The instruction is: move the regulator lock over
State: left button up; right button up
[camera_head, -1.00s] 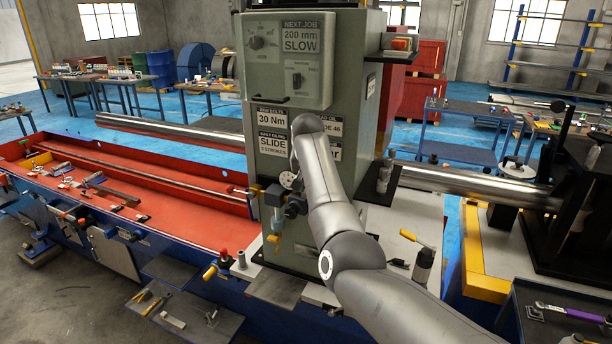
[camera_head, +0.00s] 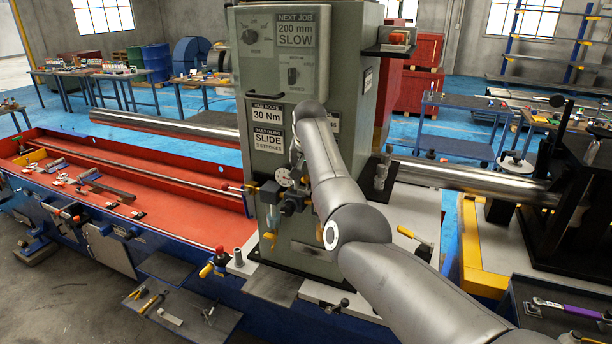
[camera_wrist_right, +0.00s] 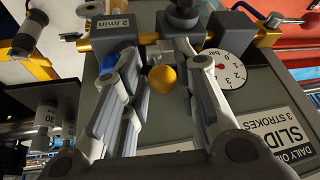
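The regulator assembly with its round white gauge (camera_head: 284,177) is on the lower front of the grey-green machine column. In the right wrist view, the gauge (camera_wrist_right: 222,69) is right of the fingers and a dark knob (camera_wrist_right: 183,14) is at the top. A round yellow knob (camera_wrist_right: 162,79) shows between the fingers on a small metal fitting. I cannot tell which piece is the lock. My right gripper (camera_wrist_right: 158,62) is open, its fingers on either side of the yellow knob with gaps visible. In the head view, my right arm partly covers this area. My left gripper is not in view.
A label panel (camera_head: 269,129) is on the column beside the arm. A red-topped valve and yellow handle (camera_head: 213,264) stand at lower left. A long red tray bed (camera_head: 130,208) extends left. A steel tube (camera_head: 462,179) runs right. Several hand tools lie on the front shelf.

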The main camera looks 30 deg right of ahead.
jog(key=shift+w+d+r, duration=0.1)
jog(key=shift+w+d, duration=0.05)
jog(key=shift+r, duration=0.2)
jog(key=v, duration=0.7)
dwell(0.4)
